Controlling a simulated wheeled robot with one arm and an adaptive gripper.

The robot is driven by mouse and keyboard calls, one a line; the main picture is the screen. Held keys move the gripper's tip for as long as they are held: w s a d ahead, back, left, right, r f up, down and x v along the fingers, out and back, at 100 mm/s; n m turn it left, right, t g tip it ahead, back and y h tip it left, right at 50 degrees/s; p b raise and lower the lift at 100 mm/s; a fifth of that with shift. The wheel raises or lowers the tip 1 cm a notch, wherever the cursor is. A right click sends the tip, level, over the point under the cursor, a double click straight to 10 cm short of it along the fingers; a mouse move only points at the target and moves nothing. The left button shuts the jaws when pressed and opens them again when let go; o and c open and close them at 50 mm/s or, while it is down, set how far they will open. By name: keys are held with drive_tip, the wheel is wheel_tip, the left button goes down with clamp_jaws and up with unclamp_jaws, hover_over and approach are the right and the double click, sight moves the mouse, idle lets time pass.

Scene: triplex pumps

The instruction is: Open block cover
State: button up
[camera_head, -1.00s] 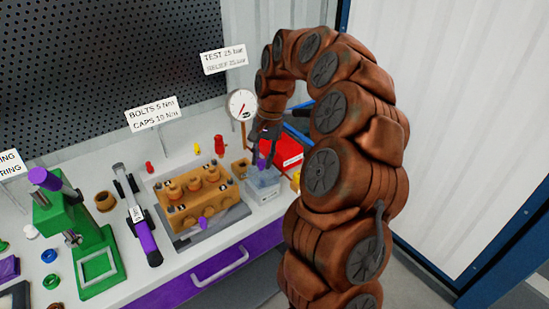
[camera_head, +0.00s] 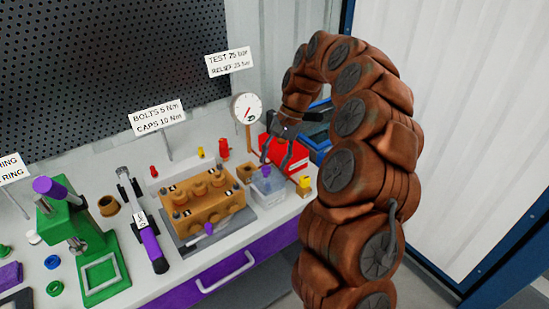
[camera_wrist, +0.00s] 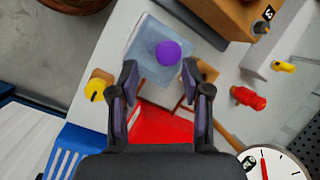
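A small clear box (camera_head: 268,190) with a purple knob (camera_head: 266,170) on top stands on the bench right of the tan pump block (camera_head: 200,217). It may be the block cover; no label on it can be read. In the wrist view the purple knob (camera_wrist: 167,53) lies beyond my fingertips, roughly in line with the gap between them. My gripper (camera_head: 274,164) is over the clear box, its fingers pointing down. It is open, with nothing between the fingertips in the wrist view (camera_wrist: 160,76). Contact with the box is not visible.
A red tray or case (camera_head: 285,152), a yellow-topped fitting (camera_head: 304,186) and a pressure gauge (camera_head: 246,108) on a post crowd close around the clear box. A torque wrench (camera_head: 146,225) and a green press (camera_head: 85,245) stand to the left.

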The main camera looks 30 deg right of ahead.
idle(0.3)
drive_tip(key=v, duration=0.7)
drive_tip(key=shift+r, duration=0.2)
drive_tip(key=shift+d, duration=0.15)
idle(0.3)
